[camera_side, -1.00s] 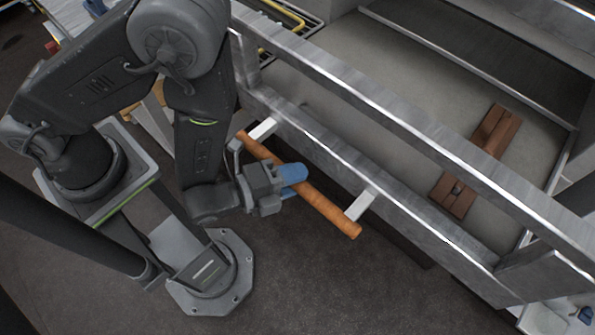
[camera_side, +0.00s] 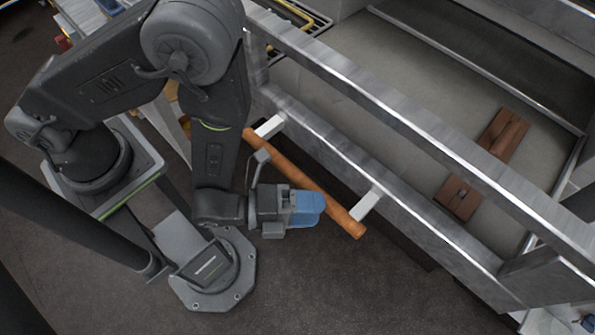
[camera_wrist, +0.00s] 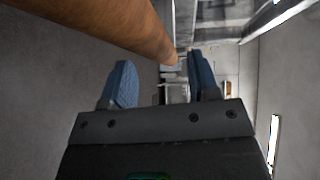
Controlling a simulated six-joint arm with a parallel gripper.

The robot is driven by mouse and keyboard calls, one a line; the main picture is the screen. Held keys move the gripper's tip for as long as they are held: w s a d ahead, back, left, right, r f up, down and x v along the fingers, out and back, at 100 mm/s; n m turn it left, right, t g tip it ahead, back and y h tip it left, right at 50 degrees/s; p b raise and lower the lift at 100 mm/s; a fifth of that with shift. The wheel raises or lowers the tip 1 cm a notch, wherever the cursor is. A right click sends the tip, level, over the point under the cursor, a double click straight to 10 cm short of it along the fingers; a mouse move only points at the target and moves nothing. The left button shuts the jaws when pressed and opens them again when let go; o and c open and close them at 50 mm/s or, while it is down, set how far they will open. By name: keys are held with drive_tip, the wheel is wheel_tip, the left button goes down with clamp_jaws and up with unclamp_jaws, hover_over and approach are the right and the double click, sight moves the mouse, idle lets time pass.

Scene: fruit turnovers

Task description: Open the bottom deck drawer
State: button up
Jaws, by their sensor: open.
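The drawer front (camera_side: 345,160) is a metal rail with a round wooden handle (camera_side: 340,215) on two white brackets. Behind it is a grey flat interior (camera_side: 400,130); I cannot tell how far out the drawer stands. My gripper (camera_side: 312,208) is open, its blue fingers beside and partly over the handle's near side, close to its right half. In the wrist view the handle (camera_wrist: 110,22) crosses the upper left, beyond the fingers of my gripper (camera_wrist: 163,75). It is not seen between them, and contact cannot be told.
A metal rail (camera_side: 400,115) runs above the drawer front. Dark floor (camera_side: 340,290) in front of the handle is clear. A wire rack (camera_side: 295,20) shows at the top.

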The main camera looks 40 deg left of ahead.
drive_tip(key=s+d+r+m+g+h, duration=0.2)
drive_tip(key=s+d+m+g+h, duration=0.4)
drive_tip(key=s+d+m+g, duration=0.15)
drive_tip(key=w+r+n+y, duration=0.2)
drive_tip(key=w+y, duration=0.1)
drive_tip(key=w+r+n+y, duration=0.2)
drive_tip(key=w+n+y, duration=0.1)
drive_tip(key=w, duration=0.1)
drive_tip(key=w+r+n+y, duration=0.2)
drive_tip(key=w+n+y, duration=0.1)
drive_tip(key=shift+w+a+r+y, duration=0.1)
drive_tip(key=shift+w+r+y, duration=0.25)
drive_tip(key=shift+y, duration=0.05)
drive_tip(key=a+r+n+y, duration=0.3)
drive_tip(key=a+n+y, duration=0.1)
drive_tip(key=a+n, duration=0.15)
drive_tip(key=n+g+y, duration=0.2)
drive_tip(key=g+y, duration=0.1)
approach(297, 175)
drive_tip(key=f, duration=0.3)
drive_tip(key=w+f, duration=0.1)
drive_tip(key=f, duration=0.6)
drive_tip(key=shift+w+d, duration=0.15)
drive_tip(key=shift+w, duration=0.25)
drive_tip(key=shift+c, duration=0.4)
clamp_jaws()
